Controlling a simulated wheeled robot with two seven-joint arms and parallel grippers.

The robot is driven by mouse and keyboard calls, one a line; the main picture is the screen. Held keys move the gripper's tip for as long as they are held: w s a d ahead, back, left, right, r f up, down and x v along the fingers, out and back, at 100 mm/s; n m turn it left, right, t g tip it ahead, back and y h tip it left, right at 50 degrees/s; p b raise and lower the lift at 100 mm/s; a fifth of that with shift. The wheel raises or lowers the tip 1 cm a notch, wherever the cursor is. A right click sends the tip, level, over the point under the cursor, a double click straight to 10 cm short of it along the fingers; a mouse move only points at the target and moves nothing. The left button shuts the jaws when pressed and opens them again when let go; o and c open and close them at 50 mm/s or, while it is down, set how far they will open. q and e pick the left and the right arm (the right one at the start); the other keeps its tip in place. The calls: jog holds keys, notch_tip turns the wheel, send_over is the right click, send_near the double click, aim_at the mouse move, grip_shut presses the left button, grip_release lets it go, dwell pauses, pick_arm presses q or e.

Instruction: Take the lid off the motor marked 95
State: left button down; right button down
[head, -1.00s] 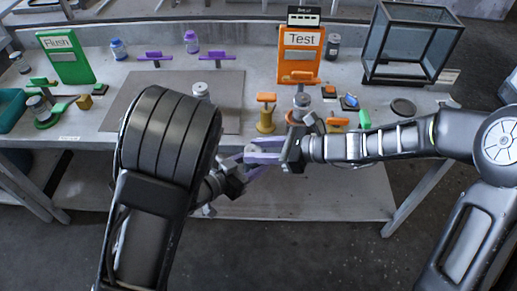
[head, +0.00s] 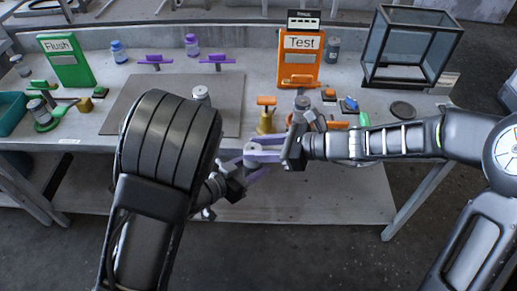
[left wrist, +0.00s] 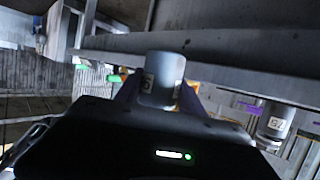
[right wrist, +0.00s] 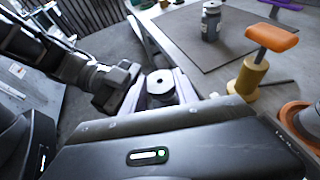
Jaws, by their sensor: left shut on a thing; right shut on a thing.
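A grey cylindrical motor (left wrist: 163,75) stands between my gripper fingers in the left wrist view. The number on its pale label is too unclear to read with certainty. My left gripper (head: 244,168) is shut on the motor body, in front of the bench. My right gripper (head: 262,150) comes in from the right and is shut at the upper end, on the lid. I cannot see any gap between lid and body.
The bench (head: 90,115) lies just behind both grippers. A yellow post with an orange handle (head: 266,113), the orange Test sign (head: 300,62) and a glass box (head: 410,50) stand on it. Another grey motor (head: 201,95) stands on the dark mat (head: 150,88).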

aim_at(259, 149)
dwell(0.3)
jog(key=shift+r, duration=2.1)
pick_arm(q)
jog(key=shift+w+r, duration=0.1)
pick_arm(e)
jog(key=shift+d+f, duration=0.1)
